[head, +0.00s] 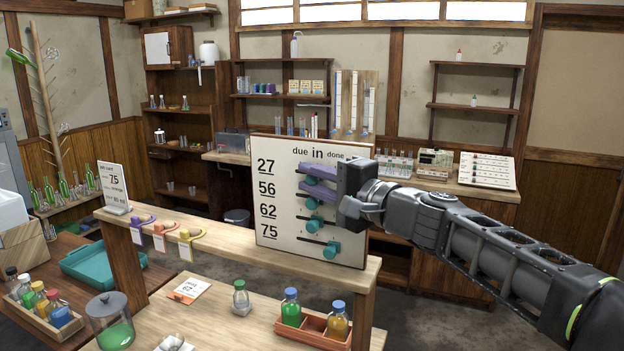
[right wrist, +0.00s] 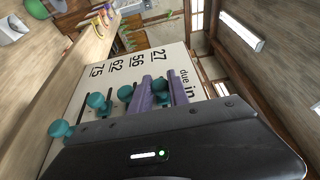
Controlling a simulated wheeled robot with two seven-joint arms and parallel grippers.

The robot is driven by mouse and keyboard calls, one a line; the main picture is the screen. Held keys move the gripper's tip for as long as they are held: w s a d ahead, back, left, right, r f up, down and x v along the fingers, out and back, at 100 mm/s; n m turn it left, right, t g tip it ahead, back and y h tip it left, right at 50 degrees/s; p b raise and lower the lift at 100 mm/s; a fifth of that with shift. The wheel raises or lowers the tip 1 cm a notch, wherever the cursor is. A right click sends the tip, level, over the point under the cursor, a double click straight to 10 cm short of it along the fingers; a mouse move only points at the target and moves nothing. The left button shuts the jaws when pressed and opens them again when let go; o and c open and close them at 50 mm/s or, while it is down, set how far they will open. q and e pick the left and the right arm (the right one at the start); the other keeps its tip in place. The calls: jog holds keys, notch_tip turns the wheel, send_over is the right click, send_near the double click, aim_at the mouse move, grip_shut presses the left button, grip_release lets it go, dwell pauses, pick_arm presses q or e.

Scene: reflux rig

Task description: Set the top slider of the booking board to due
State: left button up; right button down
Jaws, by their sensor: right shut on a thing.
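The white booking board (head: 285,215) stands upright on the wooden ledge, with columns due, in and done and rows 27, 56, 62 and 75. My right gripper (head: 308,178) reaches in from the right, its purple fingers shut on the top slider's teal knob (head: 312,181) in row 27. The knob appears near the middle of its slot, around in; the fingers partly cover it. The wrist view shows the fingers (right wrist: 160,92) around it, and the board (right wrist: 130,70). The sliders of rows 56 (head: 312,203) and 62 (head: 314,225) sit near mid-slot; row 75's (head: 330,250) is farther right. My left gripper is not in view.
Hooks with coloured tags (head: 159,236) line the ledge left of the board, beside a small sign (head: 114,186). Below stand an orange bottle tray (head: 313,333), a small bottle (head: 241,298) and a lidded jar (head: 110,320). Space left of the top slider is clear.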

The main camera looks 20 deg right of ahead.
jog(key=shift+f, duration=0.1)
jog(key=w+a+b, duration=0.1)
jog(key=w+a, duration=0.1)
jog(key=shift+w+a, duration=0.35)
jog(key=shift+w, duration=0.05)
jog(key=c, duration=1.7)
grip_release()
jog(key=shift+o, duration=0.8)
jog(key=shift+w+a, duration=0.1)
jog(key=shift+w, duration=0.05)
jog(key=b+v, duration=0.2)
jog(key=v, duration=0.5)
jog(key=shift+s, duration=0.4)
